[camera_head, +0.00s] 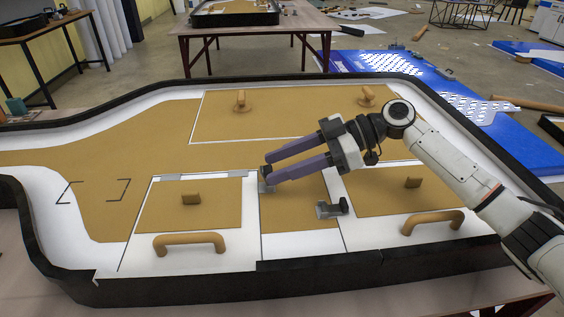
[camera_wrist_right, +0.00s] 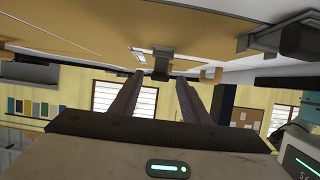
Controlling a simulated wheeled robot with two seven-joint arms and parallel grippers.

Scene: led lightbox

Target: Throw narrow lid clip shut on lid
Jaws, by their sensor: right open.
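My right gripper (camera_head: 266,171) is open, its two purple fingers reaching left over the box top. A small grey clip (camera_head: 266,187) sits just under the fingertips, at the right edge of the left, narrower lid (camera_head: 160,215). In the right wrist view the clip (camera_wrist_right: 162,62) shows beyond the gap between the open fingertips (camera_wrist_right: 160,77); I cannot tell whether they touch it. A second, dark clip (camera_head: 330,209) stands on the strip beside the right lid (camera_head: 370,200); a large dark clip part (camera_wrist_right: 283,40) shows in the wrist view. My left gripper is not in view.
A raised black rim (camera_head: 200,288) surrounds the box. The tan area at left is clear.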

